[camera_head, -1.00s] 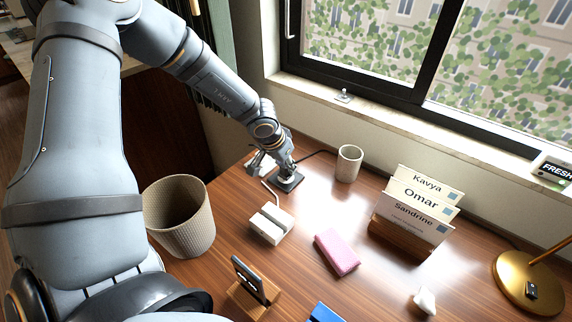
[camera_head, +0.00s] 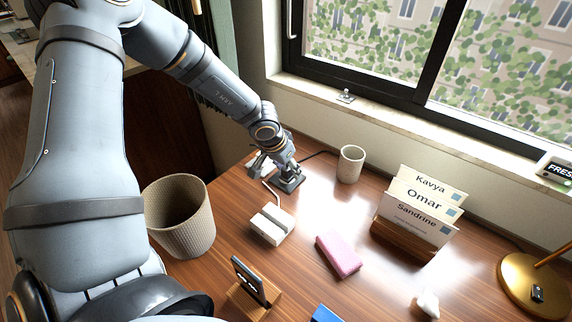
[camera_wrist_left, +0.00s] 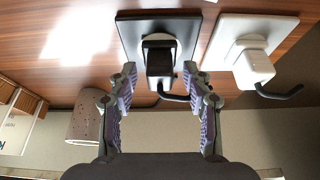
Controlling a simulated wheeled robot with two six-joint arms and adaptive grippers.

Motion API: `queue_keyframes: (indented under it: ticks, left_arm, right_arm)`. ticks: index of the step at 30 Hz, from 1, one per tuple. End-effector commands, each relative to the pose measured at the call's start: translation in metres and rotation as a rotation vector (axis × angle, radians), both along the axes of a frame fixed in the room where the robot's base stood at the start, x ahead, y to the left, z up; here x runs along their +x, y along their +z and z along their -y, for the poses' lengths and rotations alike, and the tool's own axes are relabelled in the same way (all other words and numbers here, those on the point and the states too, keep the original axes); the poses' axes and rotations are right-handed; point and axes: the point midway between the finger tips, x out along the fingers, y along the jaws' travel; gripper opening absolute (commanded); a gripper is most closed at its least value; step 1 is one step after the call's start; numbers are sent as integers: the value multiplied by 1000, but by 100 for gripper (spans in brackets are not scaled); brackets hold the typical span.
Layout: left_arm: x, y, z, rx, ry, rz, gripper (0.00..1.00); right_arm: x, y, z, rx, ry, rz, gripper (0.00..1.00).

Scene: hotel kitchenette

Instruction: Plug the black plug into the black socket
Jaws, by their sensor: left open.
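The black socket (camera_head: 291,185) is a flat dark plate at the back left of the desk; it also shows at the top of the left wrist view (camera_wrist_left: 129,33). The black plug (camera_wrist_left: 159,57) sits at the middle of this plate and looks seated in it, though the contact itself is hidden. Its dark cord comes out toward the lower right. My left gripper (camera_wrist_left: 160,88) is open, one finger on each side of the plug's near end, with gaps visible. In the head view my left gripper (camera_head: 286,170) hides the plug. My right gripper is out of view.
A white socket (camera_wrist_left: 225,35) with a white plug (camera_wrist_left: 253,67) stands close beside the black one. A cup (camera_head: 350,165), white block (camera_head: 270,226), pink sponge (camera_head: 339,256) and card holder (camera_head: 408,237) stand on the desk. A bin (camera_head: 184,232) is at its left edge.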

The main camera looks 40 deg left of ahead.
Motion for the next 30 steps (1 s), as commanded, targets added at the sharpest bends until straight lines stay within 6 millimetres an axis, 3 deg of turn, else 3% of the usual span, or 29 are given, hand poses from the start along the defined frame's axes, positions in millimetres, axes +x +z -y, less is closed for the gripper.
queue_keyframes:
  ticks: [18, 30]
  left_arm:
    - [-41, 101, -3, -4, 0, 5, 50]
    - [-46, 110, -3, -1, 0, 0, 50]
  right_arm:
    - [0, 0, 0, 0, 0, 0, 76]
    - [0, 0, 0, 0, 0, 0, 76]
